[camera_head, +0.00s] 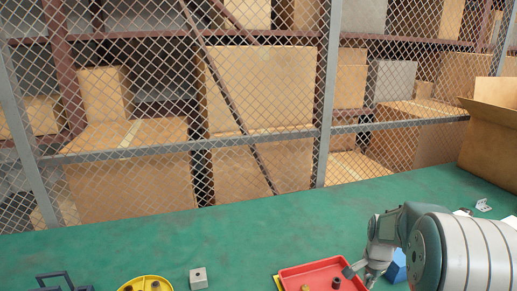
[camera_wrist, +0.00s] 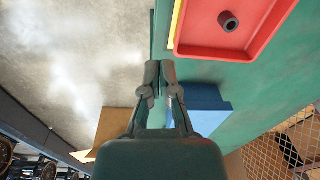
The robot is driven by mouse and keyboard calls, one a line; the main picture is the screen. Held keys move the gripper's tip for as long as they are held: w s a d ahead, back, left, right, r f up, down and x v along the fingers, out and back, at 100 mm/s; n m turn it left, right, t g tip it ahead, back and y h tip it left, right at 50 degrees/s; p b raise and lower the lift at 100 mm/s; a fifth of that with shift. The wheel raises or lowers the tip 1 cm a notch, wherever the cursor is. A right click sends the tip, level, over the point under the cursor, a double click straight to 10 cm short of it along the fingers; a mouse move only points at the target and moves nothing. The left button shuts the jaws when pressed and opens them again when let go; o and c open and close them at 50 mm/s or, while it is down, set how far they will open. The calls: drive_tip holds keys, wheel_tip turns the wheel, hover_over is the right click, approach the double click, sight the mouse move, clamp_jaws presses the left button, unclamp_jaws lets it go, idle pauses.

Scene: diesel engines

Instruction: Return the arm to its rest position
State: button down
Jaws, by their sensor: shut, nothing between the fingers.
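My gripper (camera_head: 357,272) is at the lower right of the head view, low over the green table by the right edge of a red tray (camera_head: 300,276). In the wrist view my gripper (camera_wrist: 160,68) has its two fingers together with nothing between them. The red tray (camera_wrist: 200,50) lies ahead and to the right there, with a dark ring-shaped part (camera_wrist: 228,21) in it. A blue object (camera_wrist: 207,108) shows just right of the fingers. My arm covers the lower right corner of the head view.
The green table (camera_head: 230,235) has clear room in its middle. A yellow round container (camera_head: 145,278), a grey block (camera_head: 198,278) and a dark blue frame (camera_head: 58,280) stand at the near edge. An open cardboard box (camera_head: 490,145) stands right. A wire fence (camera_head: 180,145) runs behind.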

drive_tip(key=s+a+r+n+t, duration=0.1)
drive_tip(key=s+a+r+n, duration=0.3)
drive_tip(key=r, duration=0.5)
drive_tip(key=s+a+r+n+t, duration=0.1)
drive_tip(key=s+a+r+n, duration=0.2)
drive_tip(key=s, duration=0.4)
drive_tip(key=s+a+r+n+t, duration=0.1)
drive_tip(key=s+a+r+n, duration=0.2)
drive_tip(key=s, duration=0.4)
drive_tip(key=s+a+r+n+t, duration=0.1)
drive_tip(key=s+a+r+n, duration=0.1)
drive_tip(key=s+a, duration=0.3)
drive_tip(key=shift+s+r+n+t, duration=0.4)
drive_tip(key=shift+s+r, duration=0.2)
drive_tip(key=shift+s, duration=0.75)
